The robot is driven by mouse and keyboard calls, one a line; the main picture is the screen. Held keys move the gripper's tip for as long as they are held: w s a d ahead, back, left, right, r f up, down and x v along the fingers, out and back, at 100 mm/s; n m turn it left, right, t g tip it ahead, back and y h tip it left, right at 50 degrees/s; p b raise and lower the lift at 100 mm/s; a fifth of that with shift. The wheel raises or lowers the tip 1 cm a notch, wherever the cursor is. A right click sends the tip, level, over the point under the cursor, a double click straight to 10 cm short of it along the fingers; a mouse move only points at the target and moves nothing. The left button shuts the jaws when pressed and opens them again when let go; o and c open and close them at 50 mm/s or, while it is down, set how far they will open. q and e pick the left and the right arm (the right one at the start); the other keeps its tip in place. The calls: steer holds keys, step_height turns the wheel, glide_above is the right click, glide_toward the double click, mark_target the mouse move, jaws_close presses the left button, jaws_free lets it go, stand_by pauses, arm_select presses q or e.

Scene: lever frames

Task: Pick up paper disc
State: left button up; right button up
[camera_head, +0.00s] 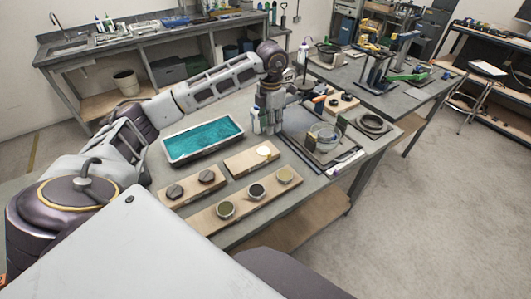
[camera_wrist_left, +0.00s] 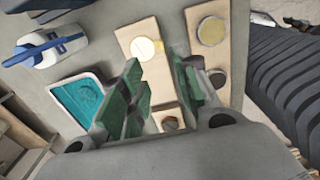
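A pale cream-white disc (camera_head: 264,151), which looks like the paper disc, lies flat near the right end of a small wooden board (camera_head: 241,164). In the left wrist view the disc (camera_wrist_left: 143,48) shows beyond the fingertips, on the wooden board (camera_wrist_left: 128,33). My left gripper (camera_head: 264,126) points down just behind the disc, above the bench and apart from the disc. In the left wrist view its two green-padded fingers (camera_wrist_left: 156,72) stand apart with nothing between them. My right gripper does not show in either view.
A tray of teal liquid (camera_head: 204,139) stands left of the board. A board with two dark round pieces (camera_head: 174,192) and a longer board with three round tins (camera_head: 225,209) lie in front. A glass bowl (camera_head: 324,136) and black ring (camera_head: 373,123) stand at right.

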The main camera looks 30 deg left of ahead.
arm_select(q)
steer(key=p, duration=0.1)
glide_above(270, 154)
steer(key=shift+w+a+f, duration=0.1)
steer(key=shift+f, duration=2.1)
steer(key=shift+w+a+f, duration=0.1)
steer(key=shift+f, duration=2.05)
steer(key=shift+f, duration=0.1)
steer(key=shift+s+f+p, duration=0.15)
steer(key=shift+f+p, duration=0.55)
steer(key=shift+f, duration=1.8)
jaws_close()
